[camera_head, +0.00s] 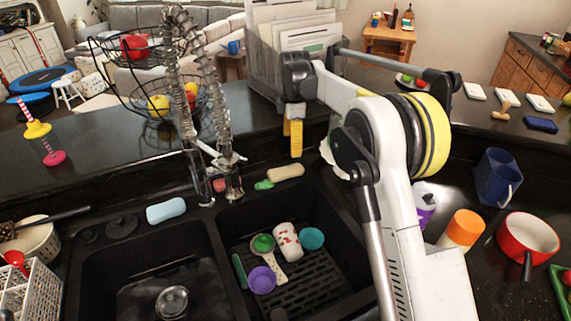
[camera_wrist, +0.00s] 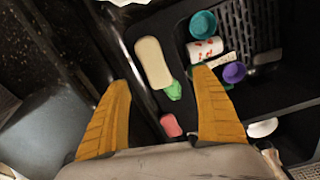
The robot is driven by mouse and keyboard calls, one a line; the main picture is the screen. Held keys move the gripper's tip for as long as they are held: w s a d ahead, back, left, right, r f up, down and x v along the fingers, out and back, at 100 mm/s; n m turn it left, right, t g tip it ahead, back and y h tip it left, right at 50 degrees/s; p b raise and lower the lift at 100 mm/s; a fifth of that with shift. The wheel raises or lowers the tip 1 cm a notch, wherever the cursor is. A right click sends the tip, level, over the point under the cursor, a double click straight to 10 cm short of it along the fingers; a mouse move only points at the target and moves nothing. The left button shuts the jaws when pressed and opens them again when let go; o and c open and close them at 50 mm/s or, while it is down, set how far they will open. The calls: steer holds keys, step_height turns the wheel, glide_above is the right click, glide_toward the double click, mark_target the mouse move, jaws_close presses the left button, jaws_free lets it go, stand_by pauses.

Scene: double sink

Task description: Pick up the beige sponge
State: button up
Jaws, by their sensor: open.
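The beige sponge (camera_head: 286,172) lies on the back ledge of the double sink, behind the right basin. In the wrist view the beige sponge (camera_wrist: 152,62) is a long rounded block, slightly tilted, just beyond the fingertips and in line with the space between them. My gripper (camera_head: 295,154) points down above and slightly right of the sponge in the head view, apart from it. In the wrist view my gripper (camera_wrist: 163,78) has its two yellow fingers spread wide with nothing held.
A green item (camera_head: 264,185) lies against the sponge's end, with a pink piece (camera_wrist: 171,125) nearby. The metal faucet (camera_head: 230,175) stands just left. A light blue sponge (camera_head: 166,210) lies farther left. The right basin holds a white-red cup (camera_head: 287,241), bowls and a spoon.

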step_height(320, 180, down, 3)
steer(key=w+a+n, duration=0.2)
glide_above(286, 170)
steer(key=shift+g, duration=0.3)
steer(key=f, duration=0.6)
steer(key=shift+s+b, duration=0.3)
steer(key=f, duration=0.1)
steer(key=f+b, duration=0.1)
steer(key=f, duration=0.3)
steer(key=shift+w+f+b, duration=0.2)
steer(key=shift+w+b, duration=0.1)
steer(key=shift+b, duration=0.1)
steer(key=shift+r, duration=0.1)
steer(key=c, duration=1)
